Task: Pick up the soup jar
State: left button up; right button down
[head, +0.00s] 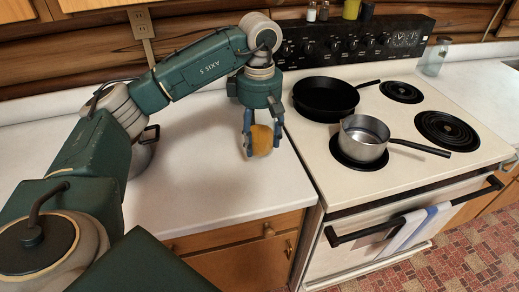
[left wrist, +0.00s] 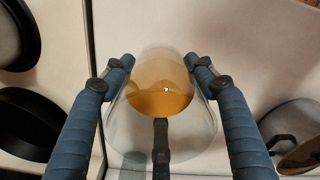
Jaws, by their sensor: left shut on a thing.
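The soup jar (head: 262,140) is a clear glass vessel with orange-yellow contents, held over the white counter left of the stove. In the left wrist view the jar (left wrist: 160,104) sits between the blue fingers, its glass wall and orange contents showing. My left gripper (head: 261,150) points down and is shut on the jar, with fingers on both sides of it. Whether the jar's base touches the counter is hard to tell. My right gripper is not in view.
The stove carries a black frying pan (head: 325,98) and a steel saucepan (head: 363,138) whose handle points right. A metal pot (head: 143,155) stands on the counter, partly behind my left arm. A glass jar (head: 436,57) stands at the back right. The counter's front middle (head: 210,200) is clear.

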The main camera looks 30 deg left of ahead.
aim_at(260, 111)
pick_arm(q)
notch_tip(260, 111, up, 8)
jog(key=shift+r, duration=0.2)
jog(key=shift+r+p, duration=0.6)
jog(key=shift+r, duration=1.3)
jog(key=shift+r, duration=0.1)
